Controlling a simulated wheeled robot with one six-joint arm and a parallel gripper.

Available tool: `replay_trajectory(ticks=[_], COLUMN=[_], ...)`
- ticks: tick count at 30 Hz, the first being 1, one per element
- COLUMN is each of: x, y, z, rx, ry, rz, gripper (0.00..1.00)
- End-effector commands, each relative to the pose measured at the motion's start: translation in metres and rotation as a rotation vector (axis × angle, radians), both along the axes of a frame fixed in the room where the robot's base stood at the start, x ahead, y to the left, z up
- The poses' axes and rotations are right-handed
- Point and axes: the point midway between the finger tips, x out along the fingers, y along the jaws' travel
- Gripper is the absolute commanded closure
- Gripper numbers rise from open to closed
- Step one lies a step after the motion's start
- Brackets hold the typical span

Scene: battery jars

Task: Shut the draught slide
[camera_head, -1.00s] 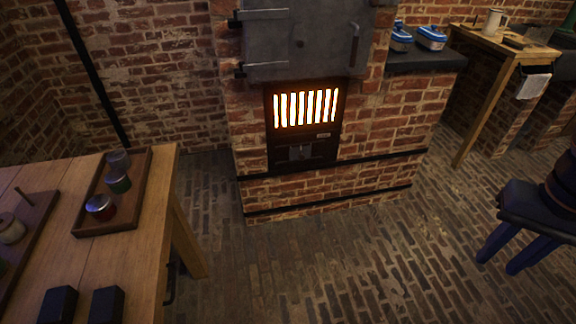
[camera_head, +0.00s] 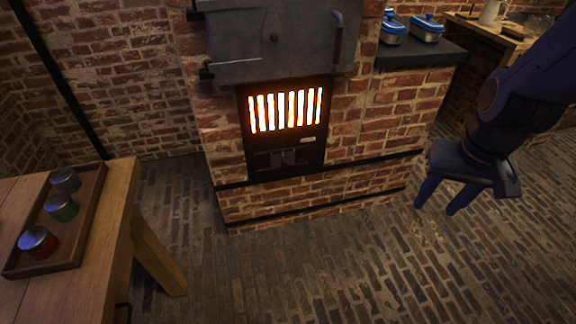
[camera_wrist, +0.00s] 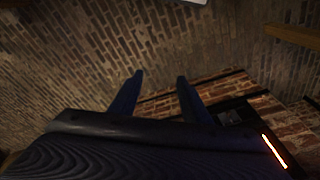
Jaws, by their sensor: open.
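The draught slide (camera_head: 289,157) is a small grey plate in the dark panel below the glowing fire grate (camera_head: 286,109). Dark gaps show beside the plate; how far it stands open cannot be told. The dark panel (camera_wrist: 237,113) also shows in the wrist view, right of my fingers, but the slide is not clear there. My gripper (camera_head: 437,211) hangs over the brick floor to the right of the stove, apart from it. Its two dark blue fingers are apart and empty, as the wrist view shows too (camera_wrist: 157,78).
A grey stove door (camera_head: 275,40) with a handle is above the grate. Iron bands (camera_head: 355,167) cross the brick stove. Blue tins (camera_head: 427,28) stand on its dark side ledge (camera_head: 420,53). A wooden table with a tray of jars (camera_head: 62,262) is at left. The floor in front is clear.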

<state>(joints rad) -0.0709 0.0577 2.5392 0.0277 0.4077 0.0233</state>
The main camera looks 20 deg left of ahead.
Motion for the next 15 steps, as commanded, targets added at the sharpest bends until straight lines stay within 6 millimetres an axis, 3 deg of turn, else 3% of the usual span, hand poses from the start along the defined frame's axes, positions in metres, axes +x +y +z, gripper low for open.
replay_trajectory(ticks=[1, 3, 15], x=[0.020, 0.047, 0.172], y=[0.012, 0.028, 0.134], z=[-0.028, -0.051, -0.160], rx=[0.006, 0.019, 0.125], ry=[-0.040, -0.110, -0.492], rz=[0.015, 0.030, 0.104], gripper=[0.57, 0.57, 0.57])
